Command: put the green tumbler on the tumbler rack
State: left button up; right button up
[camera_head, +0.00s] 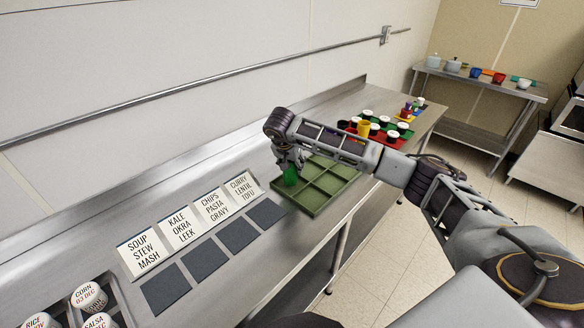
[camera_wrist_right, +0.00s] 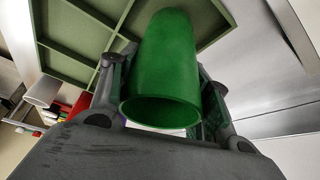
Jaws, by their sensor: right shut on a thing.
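The green tumbler (camera_head: 291,175) is held by my right gripper (camera_head: 290,163) at the left end of the green compartmented rack (camera_head: 318,207). In the right wrist view the tumbler (camera_wrist_right: 165,65) sits between the two fingers of the right gripper (camera_wrist_right: 165,95), with its open rim toward the camera. The rack (camera_wrist_right: 68,62) shows behind it there. My right arm covers part of the rack in the head view. I cannot tell whether the tumbler touches the rack. My left gripper is not in view.
Labelled cards, such as the soup card (camera_head: 144,253), and dark mats (camera_head: 204,257) lie left of the rack. Lidded jars (camera_head: 88,297) stand at the lower left. Several cups and jars (camera_head: 365,129) stand beyond the rack. A second steel table (camera_head: 480,83) holds pots and bowls.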

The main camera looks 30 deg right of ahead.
jog(key=shift+f, duration=0.7)
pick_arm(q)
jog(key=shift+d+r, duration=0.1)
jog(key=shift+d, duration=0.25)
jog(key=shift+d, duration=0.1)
pick_arm(e)
jog(key=shift+f, duration=0.15)
jog(key=o, duration=1)
jog(key=shift+a+r, duration=0.15)
jog(key=shift+r, duration=0.4)
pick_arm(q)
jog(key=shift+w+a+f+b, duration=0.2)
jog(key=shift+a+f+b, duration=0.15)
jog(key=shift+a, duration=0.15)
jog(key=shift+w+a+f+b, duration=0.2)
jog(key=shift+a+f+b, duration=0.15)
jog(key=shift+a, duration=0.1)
pick_arm(e)
jog(key=v, duration=1.1)
jog(key=shift+s, duration=0.1)
